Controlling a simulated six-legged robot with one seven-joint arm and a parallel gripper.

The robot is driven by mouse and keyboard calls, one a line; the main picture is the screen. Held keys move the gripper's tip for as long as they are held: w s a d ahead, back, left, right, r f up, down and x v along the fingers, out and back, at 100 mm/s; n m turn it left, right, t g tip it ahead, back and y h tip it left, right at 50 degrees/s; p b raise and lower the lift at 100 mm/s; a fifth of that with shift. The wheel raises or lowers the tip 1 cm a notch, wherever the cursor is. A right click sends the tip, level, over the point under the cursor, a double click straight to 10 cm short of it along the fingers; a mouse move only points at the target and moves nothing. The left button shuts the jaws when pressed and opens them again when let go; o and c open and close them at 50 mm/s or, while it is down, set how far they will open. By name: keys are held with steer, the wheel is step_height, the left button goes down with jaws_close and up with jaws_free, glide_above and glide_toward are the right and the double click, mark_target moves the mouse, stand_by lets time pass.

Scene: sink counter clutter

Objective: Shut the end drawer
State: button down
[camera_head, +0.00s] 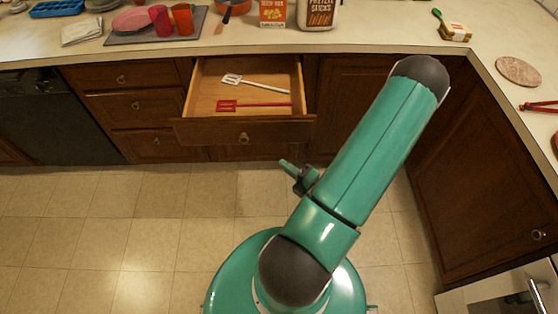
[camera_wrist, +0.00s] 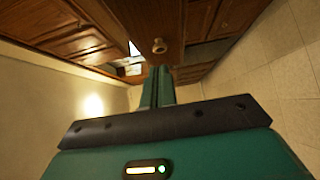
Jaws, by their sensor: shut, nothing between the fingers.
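The open drawer (camera_head: 212,90) is pulled out from under the counter in the head view, its wooden front carrying a round knob (camera_head: 243,138). A white slotted spatula (camera_head: 255,83) and a red one (camera_head: 255,105) lie inside. My gripper (camera_head: 285,164) is in front of the drawer, to the lower right of its front, partly hidden behind my arm. In the wrist view my gripper (camera_wrist: 158,72) has its fingers together and empty, pointing towards the knob (camera_wrist: 160,46) on a wooden front. A gap shows between fingertips and knob; contact is not seen.
Shut drawers (camera_head: 135,105) and a dark appliance (camera_head: 50,115) stand to the left. A cabinet (camera_head: 490,190) runs down the right. Cups (camera_head: 182,19), a pretzel container (camera_head: 318,14) and other clutter are on the counter (camera_head: 400,35). The tiled floor (camera_head: 120,230) is clear at left.

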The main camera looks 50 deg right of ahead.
glide_toward(259, 134)
steer(key=w+a, duration=0.2)
steer(key=w, duration=0.2)
steer(key=shift+w+d+f, duration=0.1)
steer(key=shift+w+d, duration=0.4)
steer(key=shift+d, duration=0.2)
steer(key=shift+w+d, duration=0.5)
steer(key=shift+d, duration=0.15)
